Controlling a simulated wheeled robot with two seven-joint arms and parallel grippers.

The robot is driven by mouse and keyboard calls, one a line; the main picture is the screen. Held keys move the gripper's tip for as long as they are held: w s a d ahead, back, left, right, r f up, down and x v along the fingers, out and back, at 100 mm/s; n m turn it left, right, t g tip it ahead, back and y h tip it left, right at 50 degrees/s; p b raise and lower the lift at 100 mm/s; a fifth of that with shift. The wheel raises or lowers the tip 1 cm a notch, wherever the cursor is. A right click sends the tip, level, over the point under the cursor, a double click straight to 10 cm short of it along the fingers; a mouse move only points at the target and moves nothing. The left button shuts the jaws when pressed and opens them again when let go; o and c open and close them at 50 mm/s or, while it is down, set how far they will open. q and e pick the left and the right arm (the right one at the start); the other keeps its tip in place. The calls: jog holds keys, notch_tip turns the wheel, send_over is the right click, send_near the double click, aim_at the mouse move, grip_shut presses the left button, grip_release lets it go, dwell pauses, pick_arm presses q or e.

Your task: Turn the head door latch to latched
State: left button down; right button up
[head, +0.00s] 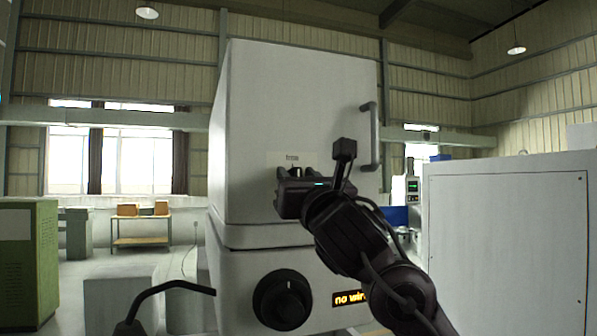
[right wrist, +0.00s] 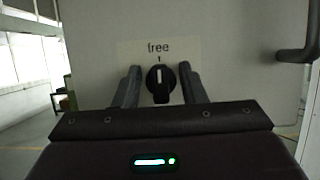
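The head door latch is a small black knob with a white pointer line, and in the right wrist view the latch (right wrist: 160,82) sits under a label reading "free". Its pointer stands upright, toward the tick below that word. In the head view the label (head: 291,158) shows on the pale door (head: 300,100), and my right gripper largely hides the knob. My right gripper (head: 295,172) is in front of the latch. In the right wrist view its two fingers (right wrist: 160,85) stand apart on either side of the knob, with gaps visible. My left gripper is not in view.
A dark door handle (head: 368,136) is right of the latch. A large black dial (head: 283,299) and a lit display (head: 350,298) reading "no wir..." are below. A grey cabinet (head: 505,240) stands close on the right, a green cabinet (head: 28,260) at left.

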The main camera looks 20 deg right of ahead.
jog(key=shift+s, duration=0.15)
jog(key=c, duration=0.7)
jog(key=m+g+h+b, duration=0.1)
jog(key=m+h+b, duration=0.1)
jog(key=m, duration=0.4)
jog(key=m+g+h+b, duration=0.2)
jog(key=m+b, duration=0.1)
jog(key=m, duration=0.4)
jog(key=m+g+h+b, duration=0.1)
jog(key=m+h+b, duration=0.2)
jog(key=m, duration=0.3)
jog(key=shift+d+f+m+g, duration=0.2)
jog(key=shift+m+g, duration=0.1)
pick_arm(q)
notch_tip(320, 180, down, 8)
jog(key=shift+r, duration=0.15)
pick_arm(e)
jog(key=shift+m+g, duration=0.5)
jog(key=shift+m, duration=0.9)
jog(key=shift+c, duration=0.2)
